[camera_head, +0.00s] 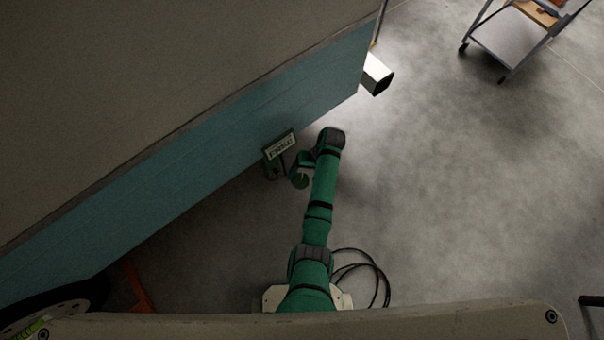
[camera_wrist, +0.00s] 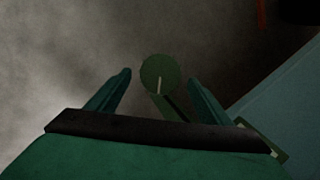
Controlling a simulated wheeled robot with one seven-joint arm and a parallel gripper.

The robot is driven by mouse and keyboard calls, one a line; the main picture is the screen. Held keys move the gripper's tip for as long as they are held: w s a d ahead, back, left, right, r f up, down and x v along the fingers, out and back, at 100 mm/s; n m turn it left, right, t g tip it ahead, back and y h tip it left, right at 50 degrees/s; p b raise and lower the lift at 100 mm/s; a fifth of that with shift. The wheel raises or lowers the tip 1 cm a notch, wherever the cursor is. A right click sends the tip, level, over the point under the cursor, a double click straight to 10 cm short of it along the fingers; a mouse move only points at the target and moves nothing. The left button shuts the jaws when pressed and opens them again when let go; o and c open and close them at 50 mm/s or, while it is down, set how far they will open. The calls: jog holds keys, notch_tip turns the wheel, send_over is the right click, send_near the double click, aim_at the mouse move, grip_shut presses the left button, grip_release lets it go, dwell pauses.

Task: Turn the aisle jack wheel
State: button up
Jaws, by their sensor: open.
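The jack wheel is a round dark green disc with a pale line on it. In the wrist view the wheel (camera_wrist: 157,72) sits between my fingertips as seen from the wrist, with a gap on each side. My gripper (camera_wrist: 160,76) is open and empty, one finger to each side of the wheel. In the head view my arm partly hides the gripper, and I cannot tell how far the fingertips are from the wheel.
The camper's blue side wall (camera_head: 220,130) runs diagonally along the left. A wheeled cart (camera_head: 515,40) stands at top right. Black cables (camera_head: 375,270) lie beside my arm. The floor to the right is clear.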

jog(key=v, duration=0.8)
jog(key=shift+f, duration=0.1)
dwell(0.3)
